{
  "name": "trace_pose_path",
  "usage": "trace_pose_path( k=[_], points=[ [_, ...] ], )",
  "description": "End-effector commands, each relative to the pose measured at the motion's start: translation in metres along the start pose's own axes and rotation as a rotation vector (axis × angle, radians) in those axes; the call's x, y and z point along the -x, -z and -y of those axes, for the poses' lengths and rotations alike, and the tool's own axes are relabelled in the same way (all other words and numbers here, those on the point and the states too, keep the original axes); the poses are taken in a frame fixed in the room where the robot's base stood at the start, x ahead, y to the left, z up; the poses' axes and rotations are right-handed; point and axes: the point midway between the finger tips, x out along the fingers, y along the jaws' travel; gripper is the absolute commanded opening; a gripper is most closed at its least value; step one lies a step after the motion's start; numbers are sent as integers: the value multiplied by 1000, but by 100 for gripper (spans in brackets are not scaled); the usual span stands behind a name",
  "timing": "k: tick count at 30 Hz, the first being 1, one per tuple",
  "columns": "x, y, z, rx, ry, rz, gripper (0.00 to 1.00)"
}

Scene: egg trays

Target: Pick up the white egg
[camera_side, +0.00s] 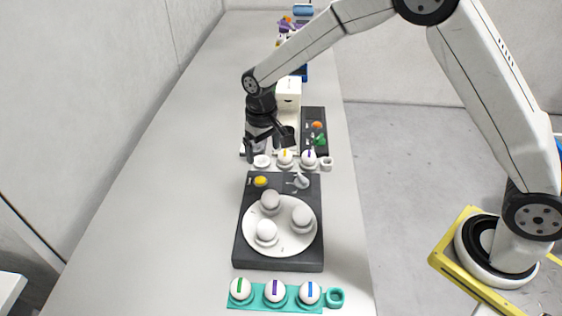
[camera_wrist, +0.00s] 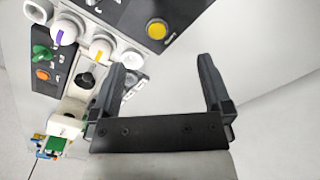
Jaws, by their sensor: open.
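In the side view, a white egg (camera_side: 266,231) sits on a round white plate (camera_side: 283,246) with two greyer eggs (camera_side: 270,200). Other white eggs carry coloured stripes: a yellow-striped egg (camera_side: 285,157) and a purple-striped egg (camera_side: 308,157) sit in a white holder whose left cup (camera_side: 262,161) looks empty. These two eggs also show at the upper left of the wrist view (camera_wrist: 66,32). My gripper (camera_side: 270,151) is open, with nothing between its fingers, above the counter near the holder's empty cup. In the wrist view, the gripper (camera_wrist: 161,65) shows both fingers apart. The plate is outside the wrist view.
The plate rests on a dark base with a yellow button (camera_side: 261,181). A teal holder (camera_side: 258,302) with striped eggs lies at the front. Behind my gripper stand a white box (camera_side: 288,90) and a dark panel with orange and green knobs (camera_side: 319,139). The counter's left is clear.

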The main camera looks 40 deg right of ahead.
Motion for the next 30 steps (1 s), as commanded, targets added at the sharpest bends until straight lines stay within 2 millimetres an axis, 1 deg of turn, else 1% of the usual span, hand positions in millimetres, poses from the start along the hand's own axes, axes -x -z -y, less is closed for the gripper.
trace_pose_path(
  k=[1,6,15,18,21,24,30],
  points=[
    [-1,-10,2,70,0,1,100],
    [-5,-43,8,334,0,1,100],
    [-13,-106,13,797,0,0,100],
    [-15,-124,13,921,0,0,100],
    [-16,-136,13,1011,0,0,100],
    [-17,-144,12,1065,0,0,100],
    [-18,-146,12,1090,0,-1,100]
  ],
)
